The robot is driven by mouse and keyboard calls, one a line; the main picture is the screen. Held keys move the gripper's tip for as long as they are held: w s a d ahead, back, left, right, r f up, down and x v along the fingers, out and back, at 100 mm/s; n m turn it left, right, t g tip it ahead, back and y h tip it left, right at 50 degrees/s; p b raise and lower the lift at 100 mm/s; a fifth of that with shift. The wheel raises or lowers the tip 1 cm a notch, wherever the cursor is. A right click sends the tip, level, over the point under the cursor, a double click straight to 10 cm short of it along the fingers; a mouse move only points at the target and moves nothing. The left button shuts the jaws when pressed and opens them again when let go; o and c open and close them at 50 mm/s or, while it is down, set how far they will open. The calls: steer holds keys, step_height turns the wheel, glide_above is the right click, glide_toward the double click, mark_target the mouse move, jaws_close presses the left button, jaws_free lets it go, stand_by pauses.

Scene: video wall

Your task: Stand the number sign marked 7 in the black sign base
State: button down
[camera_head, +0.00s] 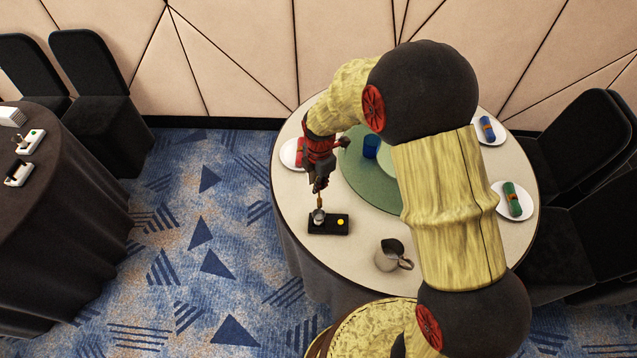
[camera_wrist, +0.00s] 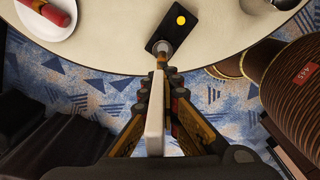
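The black sign base (camera_head: 340,230) lies on the round table near its front-left edge, with a yellow dot at one end and a round grey metal socket (camera_head: 318,215) at the other. It also shows at the top of the wrist view (camera_wrist: 178,35). My gripper (camera_head: 320,184) points down over the socket end. In the wrist view my gripper (camera_wrist: 161,95) is shut on a pale flat sign (camera_wrist: 155,120), seen edge-on, so its number is hidden. The sign's thin lower end overlaps the socket in view; I cannot tell whether it is inside or just above.
A metal pitcher (camera_head: 388,256) stands right of the base. White plates with rolled napkins (camera_head: 514,200), a green central disc (camera_head: 372,180) and a blue cup (camera_head: 371,147) are on the table. Left, a dark table (camera_head: 60,190) holds small stands (camera_head: 30,141). Black chairs flank both sides.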

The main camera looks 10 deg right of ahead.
mark_target(319, 207)
steer(key=shift+f+b, duration=2.5)
steer(key=shift+f, duration=1.8)
steer(key=shift+f+b, duration=1.35)
steer(key=shift+f, duration=0.9)
steer(key=c, duration=2)
jaws_free()
steer(key=shift+o, duration=0.2)
steer(key=shift+s, duration=0.1)
step_height(319, 207, up, 12)
steer(key=shift+r, duration=0.1)
steer(key=shift+d, duration=0.1)
